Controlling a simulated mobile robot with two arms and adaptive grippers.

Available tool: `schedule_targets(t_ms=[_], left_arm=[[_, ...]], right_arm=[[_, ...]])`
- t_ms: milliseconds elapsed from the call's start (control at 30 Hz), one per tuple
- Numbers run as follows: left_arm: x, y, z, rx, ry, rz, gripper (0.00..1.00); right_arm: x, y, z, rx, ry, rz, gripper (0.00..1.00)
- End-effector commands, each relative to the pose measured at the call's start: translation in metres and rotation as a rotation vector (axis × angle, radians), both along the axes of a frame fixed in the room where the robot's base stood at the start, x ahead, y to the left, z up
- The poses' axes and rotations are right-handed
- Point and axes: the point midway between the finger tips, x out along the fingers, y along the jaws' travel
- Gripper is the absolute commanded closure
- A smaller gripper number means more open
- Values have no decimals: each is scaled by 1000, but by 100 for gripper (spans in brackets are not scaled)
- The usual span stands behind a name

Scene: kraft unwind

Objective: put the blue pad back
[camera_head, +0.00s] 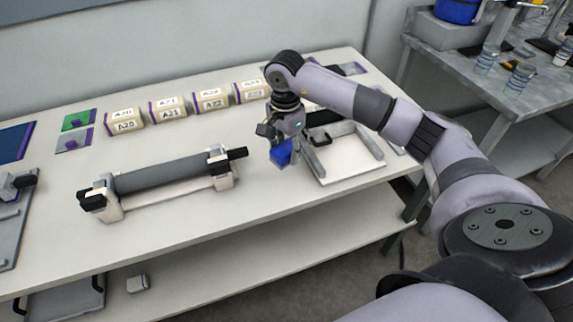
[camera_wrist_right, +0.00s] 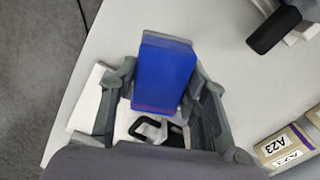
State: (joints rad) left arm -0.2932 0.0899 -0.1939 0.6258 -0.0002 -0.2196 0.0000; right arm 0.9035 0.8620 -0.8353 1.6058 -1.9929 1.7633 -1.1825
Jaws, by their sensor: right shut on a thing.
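The blue pad (camera_head: 281,153) is held in my right gripper (camera_head: 283,141), above the white table and to the right of the grey roller. In the right wrist view the blue pad (camera_wrist_right: 163,75) sits between the two fingers of the right gripper (camera_wrist_right: 165,85), which are shut on it. A white frame with a grey rail and a black handle (camera_head: 345,158) lies on the table just right of the gripper; part of it is hidden by my arm. My left gripper is not in view.
A grey roller (camera_head: 170,174) on white end stands lies left of the gripper. Green (camera_head: 78,120) and grey (camera_head: 74,140) plates lie at the back left. Bare tabletop (camera_head: 250,230) is at the front.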

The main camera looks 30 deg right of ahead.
Motion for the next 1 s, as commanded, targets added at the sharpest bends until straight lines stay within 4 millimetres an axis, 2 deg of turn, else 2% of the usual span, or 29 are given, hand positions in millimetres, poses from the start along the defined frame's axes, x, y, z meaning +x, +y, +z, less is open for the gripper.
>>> schedule_targets(t_ms=[100, 233, 367, 600, 967, 1000], left_arm=[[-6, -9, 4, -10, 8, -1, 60], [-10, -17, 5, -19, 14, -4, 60], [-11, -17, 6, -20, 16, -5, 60], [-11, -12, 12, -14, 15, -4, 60], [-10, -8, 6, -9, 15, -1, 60], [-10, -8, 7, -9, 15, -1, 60]], right_arm=[[-1, 0, -21, 1, 1, 0, 85], [1, 0, -31, 1, -1, 0, 85], [0, 1, -41, 1, 1, 1, 85], [0, 0, -73, 1, 0, 0, 85], [1, 0, -79, 0, -3, 1, 85], [1, 0, -78, 0, -3, 1, 58]])
